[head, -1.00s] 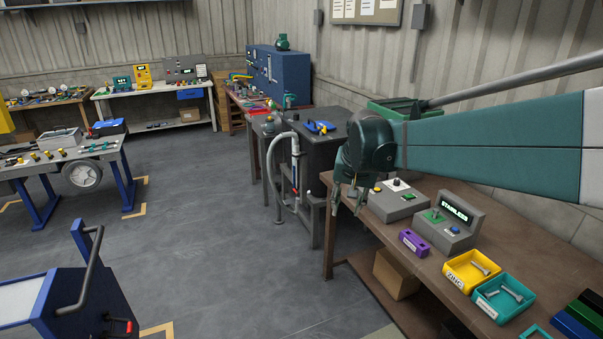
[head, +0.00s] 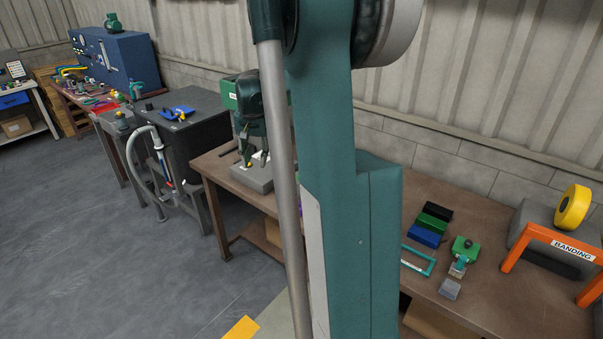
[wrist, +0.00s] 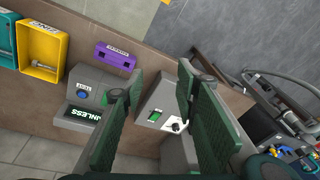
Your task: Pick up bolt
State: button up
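My gripper (head: 254,160) is open above a grey box on the bench. In the wrist view my gripper (wrist: 160,85) has its two fingers wide apart, with nothing between them.
A purple block (wrist: 115,55) and a grey display unit (wrist: 83,95) with a blue button stand near the trays. The grey box (wrist: 155,110) lies beyond the fingers. An orange BANDING frame (head: 560,245) and coloured bins (head: 430,225) are at the right.

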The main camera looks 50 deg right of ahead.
jog(key=s+d+f+m+p, duration=0.1)
jog(key=d+f+p, duration=0.1)
jog(key=d, duration=0.6)
jog(key=s+d+f+m+g+p, duration=0.1)
jog(key=d+f+m+p, duration=0.1)
jog(key=d+f, duration=0.3)
jog(key=s+d+f+m+y+p, duration=0.1)
jog(key=d+f+m+p, duration=0.1)
jog(key=d, duration=1)
jog(key=shift+d+f+g+p, duration=0.3)
jog(key=shift+f+g, duration=0.1)
jog(key=shift+f, duration=0.25)
jog(key=shift+f, duration=0.1)
jog(key=shift+f, duration=1.25)
jog(key=shift+a+f, duration=0.1)
jog(key=shift+f, duration=2.5)
jog(key=shift+c, duration=0.5)
